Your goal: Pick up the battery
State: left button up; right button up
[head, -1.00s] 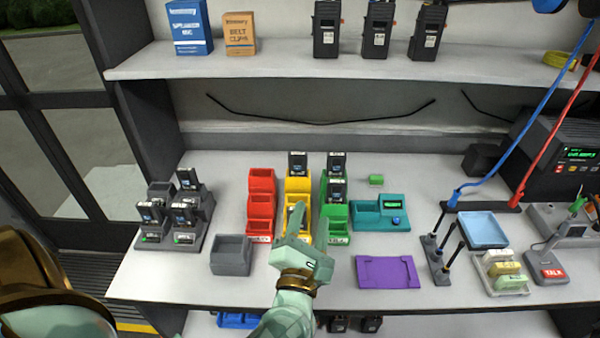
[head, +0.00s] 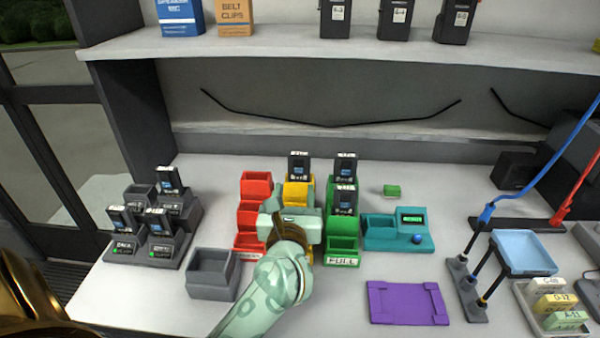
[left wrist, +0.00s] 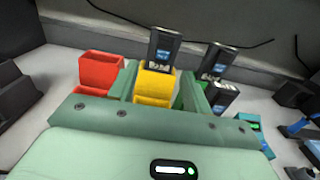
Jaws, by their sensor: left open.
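Several black batteries with blue labels are in view, and I cannot tell which one is meant. One battery (head: 298,167) stands in the rear of the yellow bins (head: 296,194); it also shows in the left wrist view (left wrist: 163,50). Two more, a rear battery (head: 345,167) and a nearer battery (head: 345,200), stand in the green bins (head: 342,226). My left gripper (head: 293,207) is over the front yellow bins and hides them. In the left wrist view its fingers (left wrist: 160,82) are apart, one on each side of the yellow bins, with no battery between them. My right gripper is not visible.
Red bins (head: 254,214) stand close left of the gripper. A grey bin (head: 212,273) and a charger rack with batteries (head: 160,243) are further left. A teal tester (head: 394,233) and purple mat (head: 408,303) lie right. A shelf (head: 330,55) overhangs the back.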

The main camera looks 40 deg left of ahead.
aim_at(299, 170)
pick_arm(q)
jog(key=b+x, duration=0.1)
jog(key=x, duration=0.4)
jog(key=shift+w, duration=0.45)
jog(key=shift+r, duration=0.1)
grip_shut()
